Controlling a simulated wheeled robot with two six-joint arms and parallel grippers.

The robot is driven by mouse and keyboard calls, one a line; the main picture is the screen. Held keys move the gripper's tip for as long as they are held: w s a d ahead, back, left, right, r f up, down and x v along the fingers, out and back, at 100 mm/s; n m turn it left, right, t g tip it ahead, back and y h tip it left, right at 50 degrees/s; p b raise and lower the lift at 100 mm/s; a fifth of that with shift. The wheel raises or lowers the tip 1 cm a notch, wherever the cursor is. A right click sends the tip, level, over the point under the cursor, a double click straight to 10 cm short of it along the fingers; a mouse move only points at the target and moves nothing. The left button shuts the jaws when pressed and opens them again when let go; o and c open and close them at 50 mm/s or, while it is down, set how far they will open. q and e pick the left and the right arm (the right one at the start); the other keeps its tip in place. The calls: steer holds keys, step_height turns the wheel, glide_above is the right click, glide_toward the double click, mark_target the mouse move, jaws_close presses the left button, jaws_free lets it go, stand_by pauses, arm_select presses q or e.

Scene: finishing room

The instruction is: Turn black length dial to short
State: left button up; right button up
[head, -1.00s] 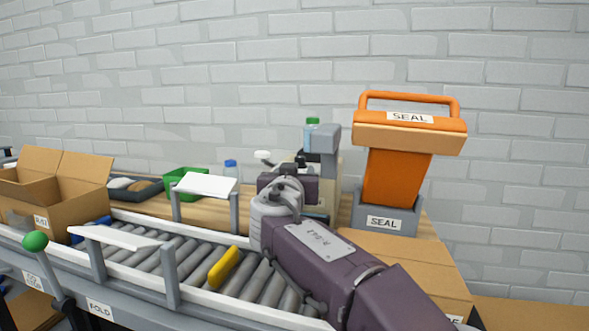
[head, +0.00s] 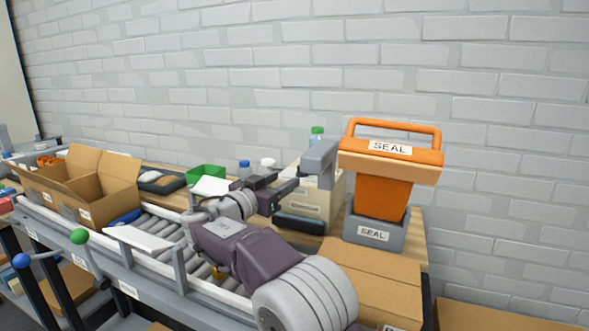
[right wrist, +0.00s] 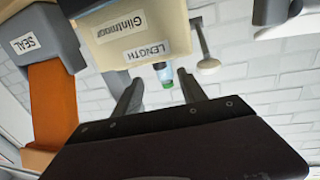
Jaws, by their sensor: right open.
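The cream machine (head: 315,199) stands at the back of the bench, left of the orange sealer. In the right wrist view its cream body (right wrist: 140,35) appears upside down, with a LENGTH label (right wrist: 147,52). I cannot make out the black length dial or its setting in either view now. My right gripper (head: 287,189) is in front of the machine's left side. In the right wrist view its two fingers (right wrist: 160,88) are apart with nothing between them, near the LENGTH label. My left gripper is not in view.
The orange sealer (head: 384,195) stands close on the right, a carton (head: 372,272) in front of it. A white-knobbed lever (right wrist: 207,65) sits beside the machine. The conveyor (head: 155,226) and an open box (head: 110,197) are at left.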

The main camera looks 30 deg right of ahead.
mark_target(298, 172)
steer(key=x, duration=0.8)
steer(key=shift+d, duration=0.1)
jaws_close()
